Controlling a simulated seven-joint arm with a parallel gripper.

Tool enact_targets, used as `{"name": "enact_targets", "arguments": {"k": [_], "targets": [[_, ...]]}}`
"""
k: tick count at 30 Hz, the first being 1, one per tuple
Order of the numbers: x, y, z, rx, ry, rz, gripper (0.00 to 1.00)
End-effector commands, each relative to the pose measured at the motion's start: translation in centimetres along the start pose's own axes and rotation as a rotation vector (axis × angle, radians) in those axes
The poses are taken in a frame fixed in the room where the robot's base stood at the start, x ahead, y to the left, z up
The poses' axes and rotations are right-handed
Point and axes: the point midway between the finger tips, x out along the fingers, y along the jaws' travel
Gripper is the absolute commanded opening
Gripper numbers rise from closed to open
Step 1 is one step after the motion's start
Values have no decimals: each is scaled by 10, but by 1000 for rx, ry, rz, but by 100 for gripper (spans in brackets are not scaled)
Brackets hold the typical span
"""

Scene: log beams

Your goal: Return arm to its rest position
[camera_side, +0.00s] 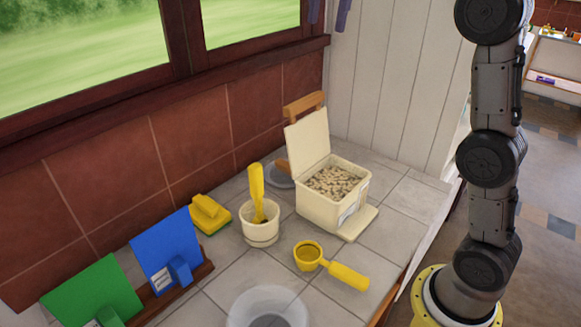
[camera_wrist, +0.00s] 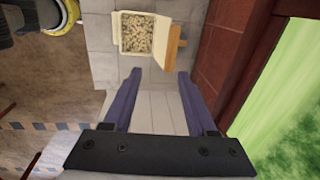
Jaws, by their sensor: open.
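My gripper (camera_wrist: 158,88) shows in the wrist view with its two purple fingers spread apart and nothing between them. It is high above the counter, beyond the open cream bin. In the side view only the purple fingertips (camera_side: 330,12) show at the top edge, in front of the white plank wall; the rest of the gripper is out of frame. My arm stands upright at the right of the side view.
The tiled counter (camera_side: 400,222) holds an open bin of pellets (camera_side: 325,205), a yellow scoop (camera_side: 335,268), a white cup (camera_side: 262,232) with a yellow utensil, a yellow brush (camera_side: 210,213), and blue (camera_side: 165,245) and green (camera_side: 92,292) panels. A window is behind.

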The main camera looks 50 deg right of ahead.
Motion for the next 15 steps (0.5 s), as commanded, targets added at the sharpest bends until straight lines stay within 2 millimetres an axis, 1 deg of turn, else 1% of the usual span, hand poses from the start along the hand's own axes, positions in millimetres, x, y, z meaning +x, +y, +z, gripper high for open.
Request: {"name": "enact_targets", "arguments": {"k": [1,3,7,11,12,14,15], "targets": [[-10,20,5,-9,1,-12,57],[-16,43,11,-38,1,-27,57],[-14,82,20,-142,6,-62,57],[0,119,27,-286,17,-104,57],[7,130,29,-334,21,-116,57],[19,145,31,-410,30,-135,57],[28,155,32,-462,36,-147,57]]}}
